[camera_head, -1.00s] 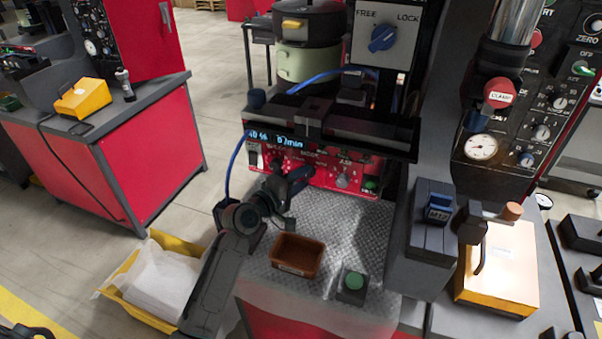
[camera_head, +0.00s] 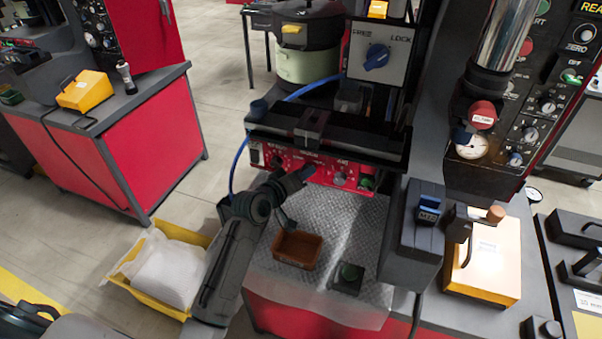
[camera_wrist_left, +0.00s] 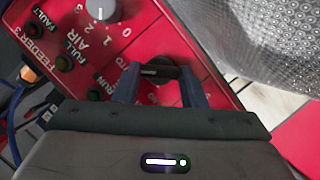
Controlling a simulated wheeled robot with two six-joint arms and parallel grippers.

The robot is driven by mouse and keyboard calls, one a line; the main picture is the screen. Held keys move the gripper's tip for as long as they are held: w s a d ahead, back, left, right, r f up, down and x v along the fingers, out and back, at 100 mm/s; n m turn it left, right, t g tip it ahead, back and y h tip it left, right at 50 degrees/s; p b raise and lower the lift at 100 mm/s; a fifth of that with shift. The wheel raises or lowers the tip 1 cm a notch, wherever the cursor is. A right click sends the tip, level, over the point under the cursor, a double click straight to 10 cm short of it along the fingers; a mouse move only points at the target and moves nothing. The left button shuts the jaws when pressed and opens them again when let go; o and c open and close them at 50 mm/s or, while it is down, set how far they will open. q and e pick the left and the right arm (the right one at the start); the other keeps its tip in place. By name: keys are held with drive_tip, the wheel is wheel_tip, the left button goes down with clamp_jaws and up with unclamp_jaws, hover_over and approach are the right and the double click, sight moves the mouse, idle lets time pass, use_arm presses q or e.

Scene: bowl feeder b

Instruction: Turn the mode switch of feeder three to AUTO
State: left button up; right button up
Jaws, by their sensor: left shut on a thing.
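The red panel marked FEEDER 3 (camera_wrist_left: 95,60) fills the left wrist view; the feeder's red front panel (camera_head: 342,174) shows in the head view. A black rotary knob (camera_wrist_left: 158,70) with a small pale tag sits between the two fingers of my left gripper (camera_wrist_left: 160,86), which is shut on it. Most lettering around this knob is hidden by the fingers, so its setting cannot be read. In the head view my left gripper (camera_head: 300,177) reaches up to the panel and covers part of it. My right gripper is not in view.
Beside the knob is a grey numbered dial (camera_wrist_left: 103,8). A brown tray (camera_head: 297,249) and a green button box (camera_head: 348,279) rest on the metal plate below the panel. A blue FREE/LOCK switch (camera_head: 376,56) is above. A yellow bin (camera_head: 141,284) stands at left.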

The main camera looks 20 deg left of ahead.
use_arm(q)
drive_tip(key=shift+f, duration=0.1)
idle(0.3)
drive_tip(key=o, duration=1)
drive_tip(key=shift+b+v, duration=1.25)
drive_tip(key=shift+v, duration=4.2)
